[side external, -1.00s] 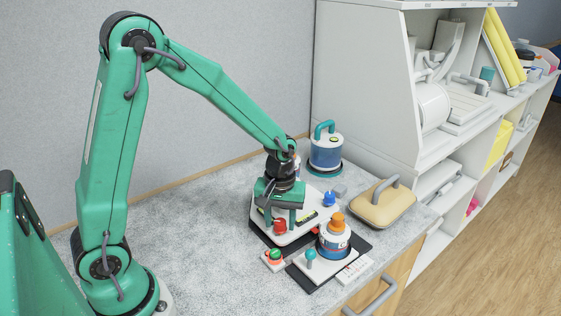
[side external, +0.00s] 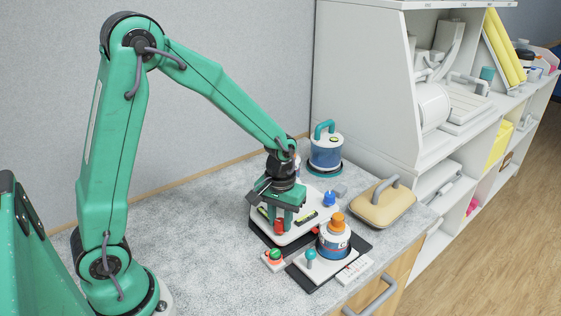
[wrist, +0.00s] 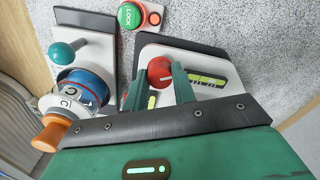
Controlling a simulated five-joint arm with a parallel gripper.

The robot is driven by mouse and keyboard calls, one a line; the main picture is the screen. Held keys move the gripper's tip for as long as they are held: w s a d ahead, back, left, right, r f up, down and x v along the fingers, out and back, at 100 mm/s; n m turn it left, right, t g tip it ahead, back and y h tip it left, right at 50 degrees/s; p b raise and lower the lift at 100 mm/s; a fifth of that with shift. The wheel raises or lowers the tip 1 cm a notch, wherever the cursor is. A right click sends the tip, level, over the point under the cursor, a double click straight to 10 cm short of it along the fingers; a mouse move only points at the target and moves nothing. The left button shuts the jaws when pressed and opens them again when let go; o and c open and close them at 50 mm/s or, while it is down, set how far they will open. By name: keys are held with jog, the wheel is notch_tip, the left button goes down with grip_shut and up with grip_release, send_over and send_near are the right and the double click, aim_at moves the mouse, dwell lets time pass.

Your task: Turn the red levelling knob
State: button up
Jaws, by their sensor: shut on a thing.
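The red levelling knob (side external: 279,228) stands on the near part of a white plate (side external: 256,225) with green level vials. In the wrist view the red knob (wrist: 160,70) shows between my two green fingers. My gripper (side external: 285,224) points down over the plate and is shut on the knob; it also shows in the wrist view (wrist: 160,82). The fingers hide parts of the knob's sides. A green level vial (wrist: 208,80) lies just right of the right finger in the wrist view.
A blue knob (side external: 329,199) stands on the plate's far right. In front are a blue unit with an orange knob (side external: 338,220), a teal-balled lever (side external: 311,255) and a green button (side external: 275,255). A tan pad (side external: 378,208) and blue canister (side external: 325,154) stand behind. The left counter is clear.

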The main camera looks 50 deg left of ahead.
aim_at(280, 222)
jog(key=m, duration=0.4)
jog(key=shift+m, duration=0.3)
jog(key=m, duration=0.3)
jog(key=shift+r+m, duration=0.1)
jog(key=shift+m, duration=0.3)
jog(key=m, duration=0.4)
jog(key=shift+d, duration=0.1)
jog(key=m, duration=0.4)
jog(key=shift+s, duration=0.1)
jog(key=o, duration=1)
jog(key=shift+r, duration=3.85)
